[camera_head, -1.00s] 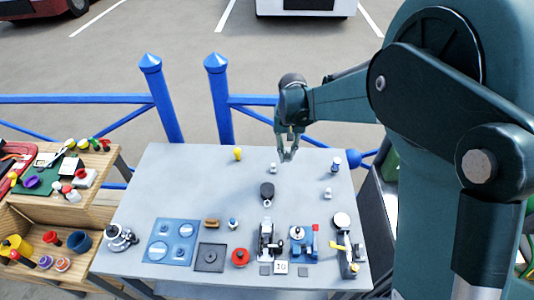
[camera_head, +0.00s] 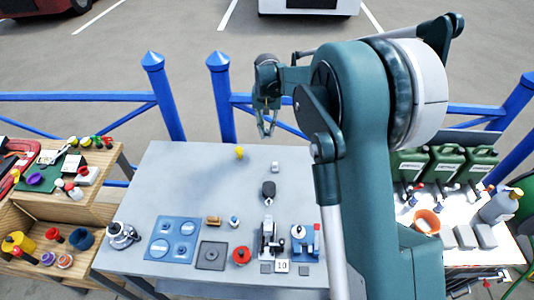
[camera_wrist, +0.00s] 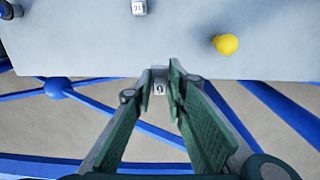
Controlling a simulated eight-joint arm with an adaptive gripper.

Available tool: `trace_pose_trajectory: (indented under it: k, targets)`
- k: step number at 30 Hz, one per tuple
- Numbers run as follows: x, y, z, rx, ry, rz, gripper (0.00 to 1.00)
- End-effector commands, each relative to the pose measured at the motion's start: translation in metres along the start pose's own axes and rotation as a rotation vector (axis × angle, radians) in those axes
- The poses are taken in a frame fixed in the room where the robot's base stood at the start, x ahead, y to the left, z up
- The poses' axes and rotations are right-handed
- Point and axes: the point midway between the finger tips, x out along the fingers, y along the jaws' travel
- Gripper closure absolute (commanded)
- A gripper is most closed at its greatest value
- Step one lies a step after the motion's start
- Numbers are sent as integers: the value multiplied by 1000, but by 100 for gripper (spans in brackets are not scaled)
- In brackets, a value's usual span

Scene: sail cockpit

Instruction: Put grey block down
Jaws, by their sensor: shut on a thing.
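My gripper (camera_head: 267,132) hangs in the air past the back edge of the grey table, with the blue railing behind it. In the wrist view its fingertips (camera_wrist: 160,76) are shut on a small grey block (camera_wrist: 160,87) with a dark mark on its face. The fingers hide part of the block, and it is too small to make out in the head view. The grey table (camera_head: 190,190) lies below and in front of the gripper; the wrist view shows its back edge and bare top (camera_wrist: 80,50).
A yellow knob-like piece (camera_head: 239,153) and a small whitish marked piece (camera_head: 275,167) stand near the back. A black oval piece (camera_head: 268,190), blue plate (camera_head: 157,243) and red round piece (camera_head: 241,256) lie farther forward. The table's left rear is clear. My arm covers its right side.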

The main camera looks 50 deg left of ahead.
Motion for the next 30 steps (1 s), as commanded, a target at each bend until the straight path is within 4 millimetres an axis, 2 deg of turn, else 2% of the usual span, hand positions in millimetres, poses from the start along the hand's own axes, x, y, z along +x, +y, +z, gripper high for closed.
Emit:
trace_pose_trajectory:
  k: [10, 24, 30]
  targets:
    - [4, 0, 0, 0, 0, 0, 96]
    - [59, 0, 0, 0, 0, 0, 96]
    - [63, 0, 0, 0, 0, 0, 96]
